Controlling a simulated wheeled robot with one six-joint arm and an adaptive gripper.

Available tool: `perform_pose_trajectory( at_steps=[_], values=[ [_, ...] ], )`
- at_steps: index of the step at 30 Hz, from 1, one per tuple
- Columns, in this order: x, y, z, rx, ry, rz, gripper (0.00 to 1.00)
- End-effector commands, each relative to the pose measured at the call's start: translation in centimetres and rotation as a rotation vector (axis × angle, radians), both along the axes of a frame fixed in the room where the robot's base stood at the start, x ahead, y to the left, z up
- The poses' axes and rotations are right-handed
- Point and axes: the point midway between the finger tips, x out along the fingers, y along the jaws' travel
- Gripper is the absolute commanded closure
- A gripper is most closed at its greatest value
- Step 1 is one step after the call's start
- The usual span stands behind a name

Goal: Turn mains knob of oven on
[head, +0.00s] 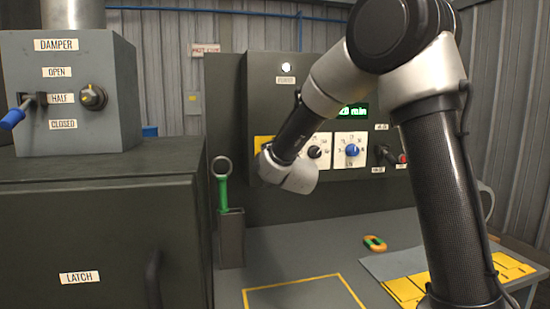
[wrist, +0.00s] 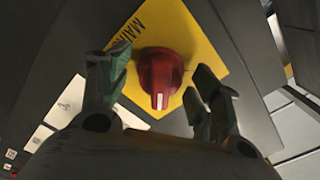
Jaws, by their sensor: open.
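The red mains knob (wrist: 160,76) shows in the wrist view on a yellow plate (wrist: 190,32) lettered "MAIN", the rest of the word being covered. Its pale pointer mark faces the bottom of that view. My gripper (wrist: 158,84) is open, with one finger to the left of the knob and one to the right. Whether either finger touches it I cannot tell. In the head view my wrist hides the knob, and only a bit of the yellow plate (head: 263,143) shows on the oven's dark control box (head: 265,100).
Right of my wrist are a black knob (head: 314,152), a blue knob (head: 352,150) and a red-tipped lever (head: 398,158). A green-handled tool (head: 223,190) stands in a holder at left. The bench (head: 290,250) below carries an orange-and-green item (head: 374,243).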

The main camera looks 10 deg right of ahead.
Motion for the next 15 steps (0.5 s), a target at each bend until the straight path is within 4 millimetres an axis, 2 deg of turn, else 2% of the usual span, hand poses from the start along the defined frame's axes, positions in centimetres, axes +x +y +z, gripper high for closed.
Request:
perform_pose_trajectory(
  at_steps=[4,7,15],
  values=[
    [-0.4,0.0,0.1,0.000,-0.001,0.001,0.37],
    [-1.6,0.1,0.1,0.000,0.000,0.001,0.37],
    [-7.6,0.1,0.1,0.001,-0.002,0.002,0.37]
  ],
)
